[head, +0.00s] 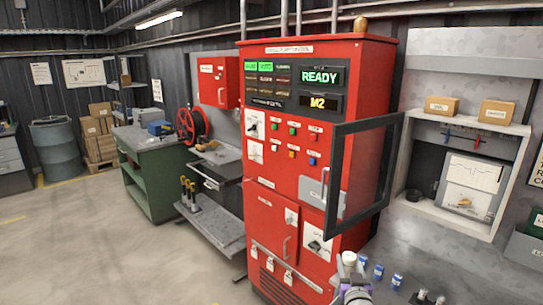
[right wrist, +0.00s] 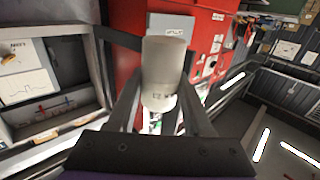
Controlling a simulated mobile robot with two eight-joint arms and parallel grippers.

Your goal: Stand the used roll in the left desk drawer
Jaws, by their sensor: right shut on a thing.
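The roll (right wrist: 162,70), a whitish cylinder with small dark print near one end, is held between the fingers of my right gripper (right wrist: 160,105) in the right wrist view. In the head view the pale roll (head: 348,259) shows at the bottom, at the tip of my right gripper (head: 350,272), in front of the red cabinet's lower right. My right gripper is shut on it. My left gripper is out of view. I cannot make out a left desk drawer for certain in either view.
The red pump cabinet (head: 272,190) stands close, its framed glass door (head: 331,190) swung open to the right. Several small blue-and-white cylinders (head: 378,271) stand on the grey surface at lower right. A white wall recess (head: 408,208) is at right. Open floor (head: 90,245) lies left.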

